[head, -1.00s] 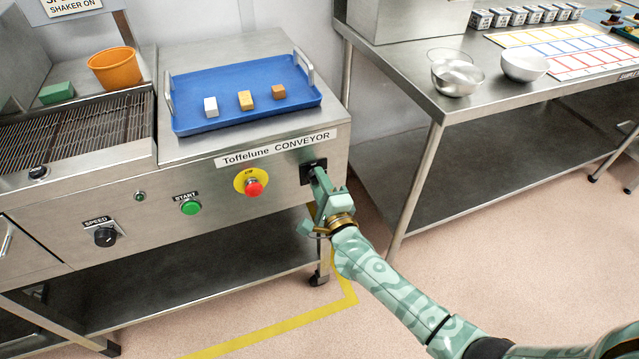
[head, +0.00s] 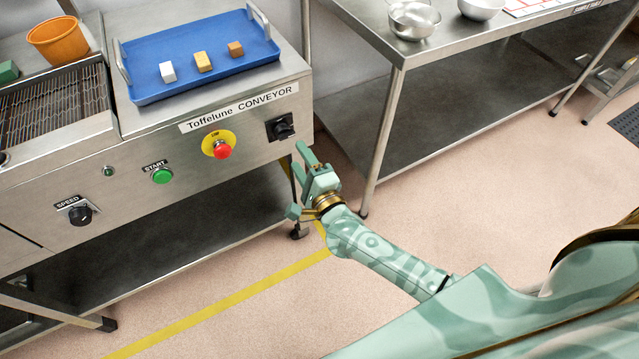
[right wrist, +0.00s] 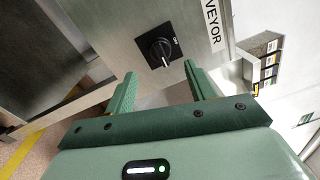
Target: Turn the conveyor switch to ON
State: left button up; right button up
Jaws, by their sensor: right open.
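The conveyor switch (head: 281,127) is a black rotary knob on a dark square plate, at the right end of the steel front panel below the "Toffelune CONVEYOR" label (head: 240,107). In the right wrist view the knob (right wrist: 160,51) carries a white mark toward the picture's bottom; small lettering beside it is too small to read. My right gripper (head: 300,160) is open and empty, just below and right of the switch, apart from it. In the wrist view the switch shows beyond the gap between its fingers (right wrist: 159,74). My left gripper is not in view.
A red stop button on yellow (head: 220,146), a green START button (head: 162,176) and a SPEED knob (head: 79,214) sit left on the panel. A blue tray (head: 150,60) with three small blocks lies on top. A steel table (head: 390,52) stands at right; floor between is clear.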

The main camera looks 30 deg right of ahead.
jog(key=s+p, duration=0.1)
jog(key=s, duration=0.8)
jog(key=shift+d+f, duration=0.15)
jog(key=shift+f, duration=0.15)
